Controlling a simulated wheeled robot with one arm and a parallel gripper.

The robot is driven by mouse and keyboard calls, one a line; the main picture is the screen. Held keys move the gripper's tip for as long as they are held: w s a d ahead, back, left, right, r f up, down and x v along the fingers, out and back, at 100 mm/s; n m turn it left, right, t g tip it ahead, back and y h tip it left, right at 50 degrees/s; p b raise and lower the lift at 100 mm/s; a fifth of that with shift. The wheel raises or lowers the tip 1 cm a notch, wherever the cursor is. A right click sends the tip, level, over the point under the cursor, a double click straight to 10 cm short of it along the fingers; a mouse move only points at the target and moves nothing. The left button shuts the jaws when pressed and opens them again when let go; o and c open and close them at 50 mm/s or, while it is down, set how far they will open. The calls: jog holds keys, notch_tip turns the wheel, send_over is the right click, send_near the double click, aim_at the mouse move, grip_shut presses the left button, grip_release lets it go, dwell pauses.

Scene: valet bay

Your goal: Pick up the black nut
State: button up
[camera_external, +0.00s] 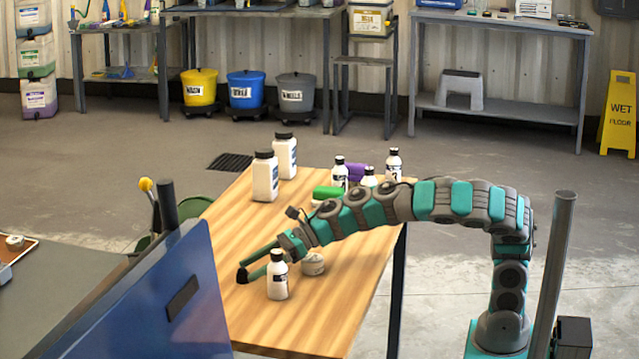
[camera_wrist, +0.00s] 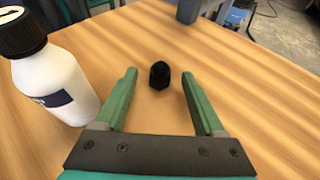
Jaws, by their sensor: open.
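The black nut (camera_wrist: 159,75) stands on the wooden table (camera_wrist: 255,130) in the wrist view. It lies between the tips of the two green fingers, with a gap on each side. My gripper (camera_external: 245,269) is open and low over the near part of the table in the external view. A dark spot at its fingertips there seems to be the nut, but it is too small to be sure. Nothing is held.
A white bottle with a black cap (camera_external: 277,277) stands close beside my gripper; a white bottle (camera_wrist: 55,80) stands left of the fingers in the wrist view. A small pale jar (camera_external: 313,264) is near the arm. Several bottles (camera_external: 285,157) stand farther back.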

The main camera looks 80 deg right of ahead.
aim_at(243, 273)
jog(key=shift+x, duration=1.7)
jog(key=shift+c, duration=0.3)
grip_shut()
